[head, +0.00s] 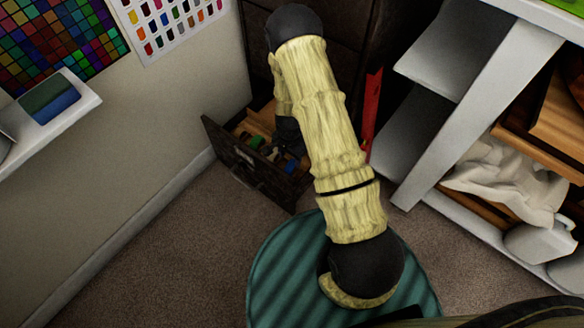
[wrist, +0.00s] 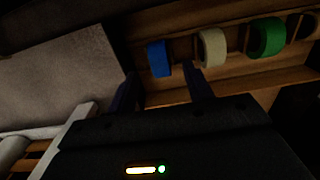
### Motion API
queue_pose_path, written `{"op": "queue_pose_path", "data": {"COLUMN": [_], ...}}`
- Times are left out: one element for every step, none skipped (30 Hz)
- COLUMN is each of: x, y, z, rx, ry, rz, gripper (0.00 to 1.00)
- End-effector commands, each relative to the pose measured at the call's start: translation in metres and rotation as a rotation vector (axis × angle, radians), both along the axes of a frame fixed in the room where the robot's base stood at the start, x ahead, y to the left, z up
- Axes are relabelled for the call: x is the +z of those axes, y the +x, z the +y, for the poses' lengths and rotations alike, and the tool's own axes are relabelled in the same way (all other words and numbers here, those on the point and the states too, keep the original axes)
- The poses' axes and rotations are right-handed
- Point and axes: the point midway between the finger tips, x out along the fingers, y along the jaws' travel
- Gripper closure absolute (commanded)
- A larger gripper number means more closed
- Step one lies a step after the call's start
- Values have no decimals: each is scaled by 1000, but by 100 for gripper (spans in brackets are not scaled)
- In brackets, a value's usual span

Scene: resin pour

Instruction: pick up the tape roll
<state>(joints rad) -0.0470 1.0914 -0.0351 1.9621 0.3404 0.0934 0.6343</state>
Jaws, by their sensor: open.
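Several tape rolls stand in a row in an open wooden drawer. In the wrist view they are a blue roll (wrist: 159,58), a cream roll (wrist: 212,48), a green roll (wrist: 266,37) and a dark roll (wrist: 303,27) cut by the right edge. My arm hides part of the drawer in the head view.
The drawer front (head: 245,165) and its side walls stand close around my gripper. A white shelf unit (head: 420,160) with a crumpled cloth (head: 505,180) and white mug (head: 540,242) is on the right. A wall ledge (head: 50,110) is on the left. Carpet (head: 165,250) is clear.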

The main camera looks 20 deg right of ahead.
Motion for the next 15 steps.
{"op": "queue_pose_path", "data": {"x": [-11, -15, -21, -25, -29, -34, -38, -41, -44, -45, -46, -46, -46, -45, -45], "y": [0, 1, 1, 1, 2, 2, 2, 2, 1, 1, 1, 2, 2, 2, 2], "z": [-2, -3, -4, -6, -7, -7, -7, -7, -7, -6, -6, -6, -6, -6, -6], "rx": [-1, -1, -2, -2, -2, -1, -1, 0, 0, 0, 0, 0, 0, 0, 0], "ry": [0, 0, 0, 0, 0, 0, 0, 0, 0, 0, 0, 1, 0, 0, 0], "rz": [1, 1, 0, 0, 0, 1, 1, 1, 1, 1, 1, 1, 0, 0, 0], "gripper": [49, 49, 49, 49, 49, 49, 49, 49, 49, 49, 49, 49, 49, 49, 49]}}
